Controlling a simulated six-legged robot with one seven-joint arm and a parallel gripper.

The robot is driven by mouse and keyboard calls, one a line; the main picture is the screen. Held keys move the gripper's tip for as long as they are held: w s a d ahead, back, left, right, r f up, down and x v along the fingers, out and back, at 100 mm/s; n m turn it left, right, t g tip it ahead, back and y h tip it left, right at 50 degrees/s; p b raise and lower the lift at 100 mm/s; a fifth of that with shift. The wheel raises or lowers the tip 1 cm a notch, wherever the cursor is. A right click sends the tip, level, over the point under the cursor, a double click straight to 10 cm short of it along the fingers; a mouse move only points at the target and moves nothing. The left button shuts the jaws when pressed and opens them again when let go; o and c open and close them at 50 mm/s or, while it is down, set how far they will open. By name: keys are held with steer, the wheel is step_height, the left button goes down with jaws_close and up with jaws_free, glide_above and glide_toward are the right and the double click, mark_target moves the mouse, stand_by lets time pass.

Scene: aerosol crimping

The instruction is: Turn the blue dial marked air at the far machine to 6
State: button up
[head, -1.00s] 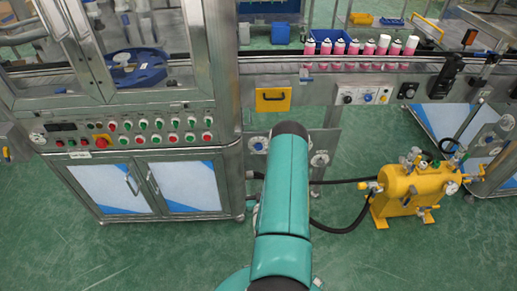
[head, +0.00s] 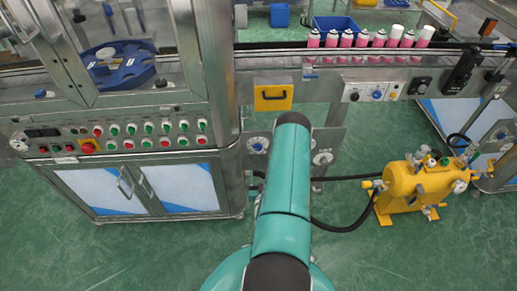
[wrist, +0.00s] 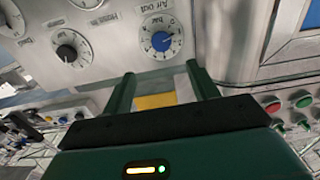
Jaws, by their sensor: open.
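A round blue-centred dial (wrist: 161,43) with a numbered ring, lettering that seems to read "Air Out", is on a grey metal panel in the wrist view. In the head view a small blue dial (head: 258,146), apparently the same one, is on a panel just right of the cabinet, left of my arm. My gripper (wrist: 161,90) is open and empty; its two dark green fingers are apart and point toward the panel near the blue dial, with no contact visible. The exact setting is too small to read. In the head view my gripper is hidden behind my arm.
A black knob (wrist: 72,48) is beside the dial. A cabinet (head: 130,150) with red and green buttons stands left. A yellow box (head: 273,95) is above the dial panel. A yellow tank (head: 410,182) with a black hose is right. Pink cans (head: 362,40) line the conveyor.

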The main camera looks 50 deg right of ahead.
mark_target(258, 148)
steer(key=x, duration=1.3)
steer(key=shift+w, duration=0.2)
steer(key=c, duration=1)
